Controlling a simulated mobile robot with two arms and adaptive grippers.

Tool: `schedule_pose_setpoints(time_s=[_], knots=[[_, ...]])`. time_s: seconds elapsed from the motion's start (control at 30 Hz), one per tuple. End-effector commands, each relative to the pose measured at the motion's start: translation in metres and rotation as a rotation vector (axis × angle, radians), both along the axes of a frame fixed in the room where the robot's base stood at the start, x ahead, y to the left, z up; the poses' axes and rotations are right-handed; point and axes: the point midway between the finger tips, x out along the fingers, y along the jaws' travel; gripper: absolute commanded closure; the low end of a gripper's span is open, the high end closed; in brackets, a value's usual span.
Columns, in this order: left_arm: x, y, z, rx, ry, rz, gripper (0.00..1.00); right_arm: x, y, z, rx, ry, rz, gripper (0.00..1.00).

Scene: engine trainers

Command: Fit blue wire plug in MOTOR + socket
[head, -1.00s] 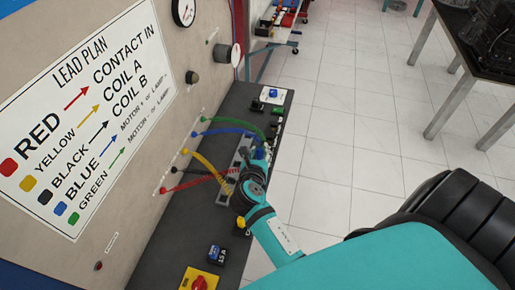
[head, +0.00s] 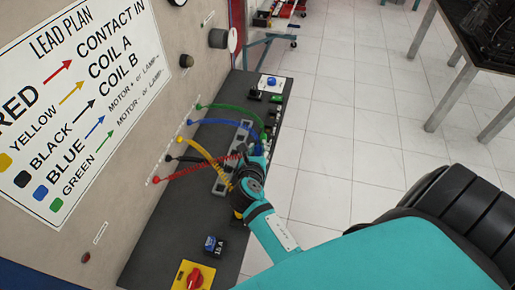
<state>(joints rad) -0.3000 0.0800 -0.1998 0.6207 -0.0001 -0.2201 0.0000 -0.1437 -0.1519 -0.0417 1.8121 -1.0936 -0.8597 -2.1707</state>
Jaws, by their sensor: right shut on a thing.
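The blue wire (head: 228,121) runs from the upright panel in an arc to my right gripper (head: 258,150). The right gripper is shut on the blue plug (head: 259,147) at the right edge of the dark bench top, by a row of small sockets and terminals. The gripper hides the plug's tip, so I cannot tell whether it touches a socket. The MOTOR + socket cannot be singled out; its label is too small to read. My left gripper is out of view.
Green (head: 232,107), yellow (head: 207,157), red (head: 195,169) and black leads cross the bench (head: 165,220) close by. A grey strip (head: 243,130) lies left of the gripper. A blue block (head: 213,246) and red knob (head: 194,278) stand at the near end.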

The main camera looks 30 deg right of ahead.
Motion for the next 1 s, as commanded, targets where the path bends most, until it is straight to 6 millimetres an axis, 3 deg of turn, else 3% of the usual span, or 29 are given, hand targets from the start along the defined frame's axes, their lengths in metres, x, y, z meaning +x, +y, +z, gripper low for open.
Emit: schedule_pose_setpoints(time_s=[1.0], knots=[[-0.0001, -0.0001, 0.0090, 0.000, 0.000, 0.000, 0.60, 0.0000, 0.0002, -0.0005, 0.000, 0.000, 0.000, 1.00]])
